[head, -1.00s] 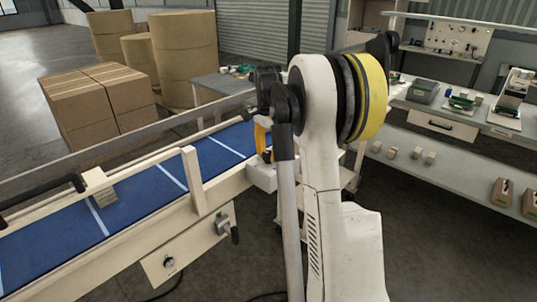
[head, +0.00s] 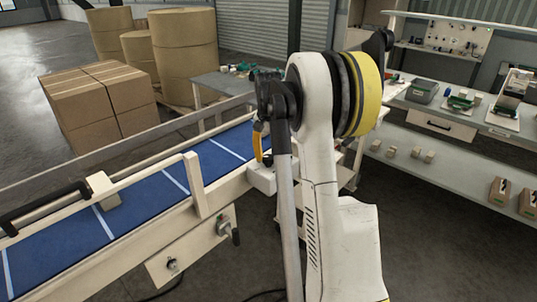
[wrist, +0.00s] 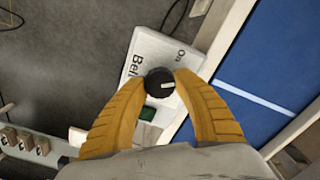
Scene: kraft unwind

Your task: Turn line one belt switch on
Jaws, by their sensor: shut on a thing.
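The belt switch is a round black knob (wrist: 159,82) with a white pointer mark on a white box (wrist: 138,56). The box carries the words "On" and "Bel...", the latter partly covered. My gripper (wrist: 160,84) is shut on the knob, one yellow finger on each side. In the wrist view the pointer points right, while "On" is printed above the knob to the upper right. In the head view the white box (head: 262,179) sits at the conveyor's near side, with a yellow finger of my gripper (head: 260,145) above it; my arm hides much of this spot.
The blue conveyor belt (head: 139,197) with white stripes runs beside the box. A lower panel (head: 190,248) with knobs hangs under the conveyor's frame. Cartons (head: 100,100) and big paper rolls (head: 184,55) stand behind. A workbench (head: 455,110) is at right.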

